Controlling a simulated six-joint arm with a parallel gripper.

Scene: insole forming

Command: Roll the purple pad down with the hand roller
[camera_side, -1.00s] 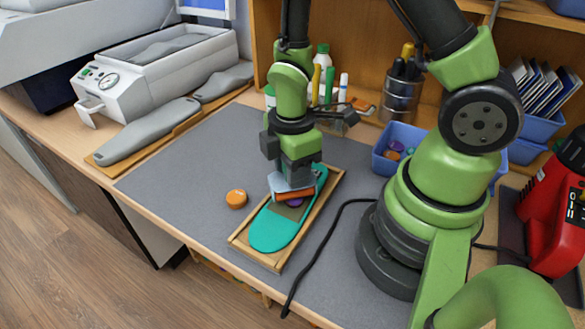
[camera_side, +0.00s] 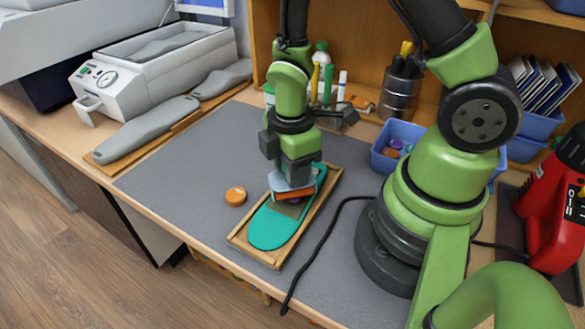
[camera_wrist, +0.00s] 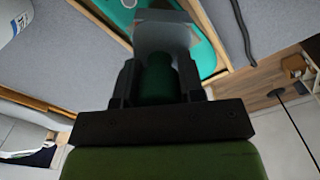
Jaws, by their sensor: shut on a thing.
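A teal insole (camera_side: 270,228) lies in a shallow wooden tray (camera_side: 243,247) on the grey mat. My gripper (camera_side: 292,180) is above the insole's middle, shut on the hand roller, whose orange-brown roller (camera_side: 294,194) is low over the insole. A small bit of the purple pad (camera_side: 295,201) shows just under the roller; the rest is hidden. I cannot tell how firmly the roller touches it. In the wrist view the gripper (camera_wrist: 158,85) holds the roller's dark green handle (camera_wrist: 159,76), with its grey frame (camera_wrist: 163,30) in front of the teal insole (camera_wrist: 203,52).
An orange round piece (camera_side: 236,196) lies on the mat left of the tray. A blue bin (camera_side: 386,160) with small coloured pieces stands right, near my base. A black cable crosses the mat to the right of the tray. Grey shoe forms (camera_side: 148,130) lie at left; the mat's left side is clear.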

